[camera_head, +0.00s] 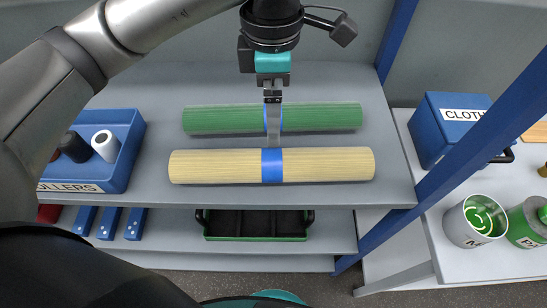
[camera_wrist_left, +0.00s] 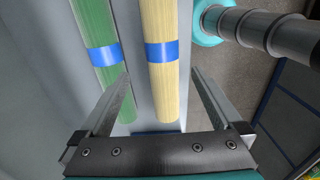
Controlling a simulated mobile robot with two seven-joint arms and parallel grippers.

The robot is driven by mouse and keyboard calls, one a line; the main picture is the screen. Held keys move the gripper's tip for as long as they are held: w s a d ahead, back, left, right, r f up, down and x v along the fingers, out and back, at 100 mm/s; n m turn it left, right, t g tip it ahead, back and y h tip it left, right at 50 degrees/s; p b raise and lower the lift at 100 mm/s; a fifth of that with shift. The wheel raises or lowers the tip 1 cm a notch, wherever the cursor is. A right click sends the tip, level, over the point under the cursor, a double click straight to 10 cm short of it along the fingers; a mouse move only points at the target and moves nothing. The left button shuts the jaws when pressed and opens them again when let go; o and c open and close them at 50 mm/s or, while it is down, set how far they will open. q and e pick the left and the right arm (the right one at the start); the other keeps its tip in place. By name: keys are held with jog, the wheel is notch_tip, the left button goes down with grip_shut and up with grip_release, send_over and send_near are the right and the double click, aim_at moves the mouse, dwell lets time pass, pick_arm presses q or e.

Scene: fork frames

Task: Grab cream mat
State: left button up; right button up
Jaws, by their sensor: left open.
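The cream mat (camera_head: 220,166) is a rolled mat with a blue band around its middle, lying lengthwise across the grey shelf near its front edge. It also shows in the left wrist view (camera_wrist_left: 159,90). My left gripper (camera_head: 271,142) points down at the blue band. In the left wrist view my left gripper (camera_wrist_left: 160,75) is open, with one finger on each side of the cream mat and gaps on both sides. One finger lies between the cream mat and the green mat. How low the fingertips reach is hard to tell. My right gripper is not in view.
A rolled green mat (camera_head: 222,119) with a blue band lies parallel just behind. A blue rollers bin (camera_head: 122,170) stands left. A blue post (camera_head: 460,160) rises at the right, with a blue cloth box (camera_head: 428,125) beyond. A green-rimmed tray (camera_head: 257,238) sits below.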

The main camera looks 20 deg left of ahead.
aim_at(276, 156)
pick_arm(q)
notch_tip(276, 156, down, 10)
jog(key=shift+r, duration=0.2)
jog(key=shift+s+d+f+p, duration=0.1)
jog(key=shift+f+p, duration=0.1)
jog(key=shift+f, duration=0.7)
jog(key=shift+w+d+f+p, duration=0.1)
jog(key=shift+d+f+p, duration=0.1)
jog(key=shift+f, duration=0.7)
jog(key=shift+s+d+f+p, duration=0.1)
jog(key=shift+f+p, duration=0.1)
jog(key=shift+f, duration=0.7)
jog(key=shift+c, duration=0.2)
jog(key=shift+r, duration=0.1)
grip_shut()
